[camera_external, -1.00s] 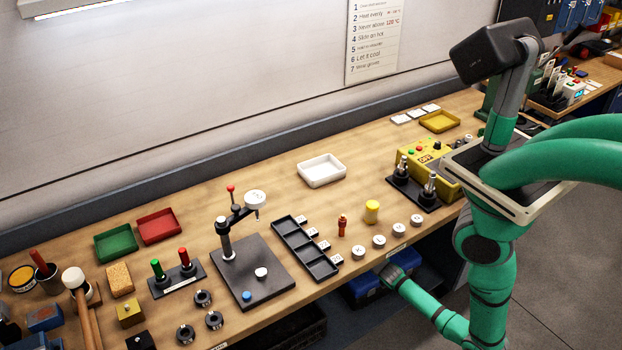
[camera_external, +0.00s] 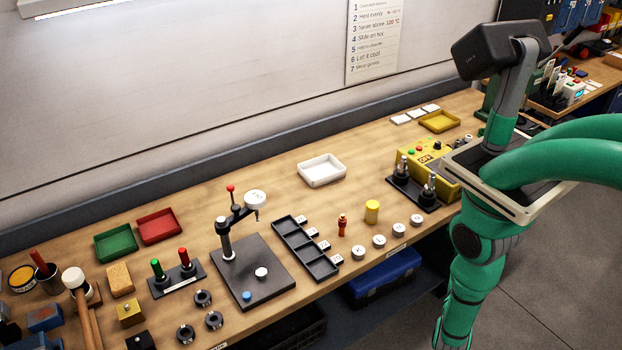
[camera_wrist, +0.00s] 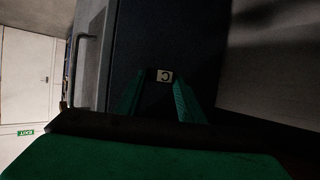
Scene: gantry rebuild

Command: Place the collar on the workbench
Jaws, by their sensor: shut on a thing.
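My gripper (camera_wrist: 158,92) shows in the wrist view with its two green fingers shut on a small dark piece with a white tag marked C (camera_wrist: 163,76). This appears to be the collar; most of it is hidden between the fingertips. In the external view my forearm hangs down at the bottom right, in front of the workbench (camera_external: 270,195) and below its top. The held piece cannot be made out there. Several dark ring-shaped collars (camera_external: 214,320) lie on the bench at the front left.
A black slotted tray (camera_external: 305,247), a press stand (camera_external: 252,270) and a row of white-topped discs (camera_external: 379,241) occupy the front of the bench. A yellow control box (camera_external: 430,165) stands at the right. Bare wood lies around the white tray (camera_external: 321,170). A blue bin (camera_external: 385,275) sits below.

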